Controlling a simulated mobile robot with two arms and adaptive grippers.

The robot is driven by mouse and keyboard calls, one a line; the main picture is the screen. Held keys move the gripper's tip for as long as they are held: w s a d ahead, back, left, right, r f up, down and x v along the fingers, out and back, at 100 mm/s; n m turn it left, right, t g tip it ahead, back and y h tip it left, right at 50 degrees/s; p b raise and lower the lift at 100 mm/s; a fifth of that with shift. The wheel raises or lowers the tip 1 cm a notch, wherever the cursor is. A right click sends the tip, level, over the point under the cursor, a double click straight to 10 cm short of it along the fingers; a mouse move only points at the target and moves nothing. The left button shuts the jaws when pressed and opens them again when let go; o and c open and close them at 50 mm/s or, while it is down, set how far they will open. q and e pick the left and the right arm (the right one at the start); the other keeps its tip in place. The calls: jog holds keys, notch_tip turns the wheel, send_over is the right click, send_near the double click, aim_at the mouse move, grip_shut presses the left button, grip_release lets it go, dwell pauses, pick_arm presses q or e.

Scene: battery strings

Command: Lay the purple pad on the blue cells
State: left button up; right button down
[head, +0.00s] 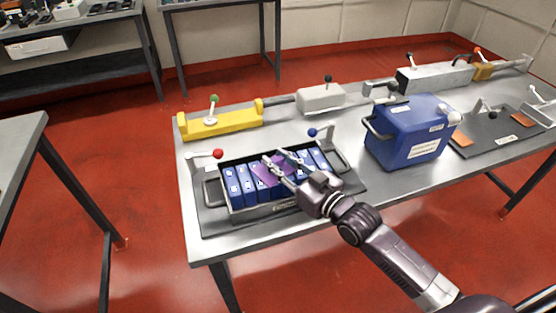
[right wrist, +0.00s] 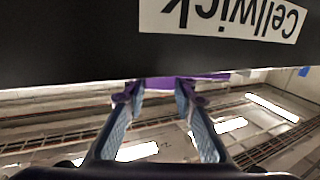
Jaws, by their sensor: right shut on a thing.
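The purple pad (head: 264,175) is over the middle of the row of blue cells (head: 237,184) in a tray (head: 221,197) on the table. My right gripper (head: 276,158) is above the cells, shut on the pad. In the right wrist view the pad (right wrist: 178,83) shows as a thin purple strip at the fingertips (right wrist: 160,92). I cannot tell whether the pad touches the cells. The fingers and wrist hide part of the pad and the cells on the right. My left gripper is not in view.
A red-knobbed lever (head: 217,154) and a blue-knobbed lever (head: 313,133) stand behind the tray. A blue box (head: 408,138) stands to its right. A yellow fixture (head: 222,124) lies at the back left. The dark panel labelled Cellwick (right wrist: 80,45) fills the wrist view's top.

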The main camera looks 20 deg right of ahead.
jog(key=shift+f, duration=0.1)
jog(key=c, duration=1.6)
grip_release()
jog(key=shift+s, duration=0.1)
jog(key=v, duration=1)
jog(key=shift+s+d+b, duration=0.15)
jog(key=shift+s+b, duration=0.05)
jog(key=shift+b, duration=0.2)
jog(key=shift+s+d, duration=0.25)
jog(key=shift+s, duration=0.4)
